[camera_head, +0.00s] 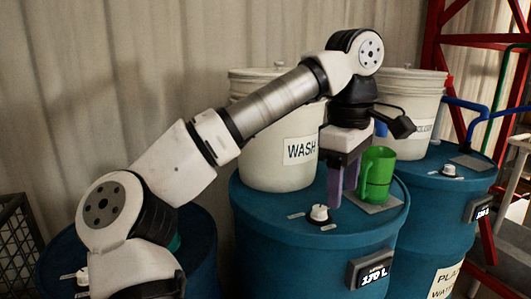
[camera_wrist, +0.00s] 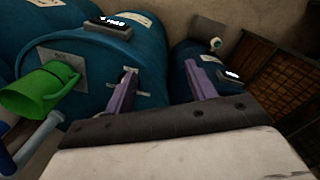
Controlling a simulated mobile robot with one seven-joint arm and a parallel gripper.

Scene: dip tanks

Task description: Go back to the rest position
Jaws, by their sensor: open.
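My gripper (camera_head: 343,182) hangs from the outstretched arm, pointing down, with its purple fingers just above the top of the middle blue drum (camera_head: 290,229). In the wrist view my gripper (camera_wrist: 160,92) has its two purple fingers wide apart with nothing between them. A green jug (camera_head: 377,173) stands on a grey plate (camera_head: 382,204) on that drum, just right of my fingers in the head view. In the wrist view the green jug (camera_wrist: 38,88) is at the left, apart from the fingers.
A white tub marked WASH (camera_head: 272,155) stands behind the gripper. A second white tub (camera_head: 415,110) stands on the right blue drum (camera_head: 445,200). A white knob (camera_head: 319,212) lies close below my fingers. A red frame (camera_head: 431,45) rises at right; a dark crate (camera_head: 15,235) stands at left.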

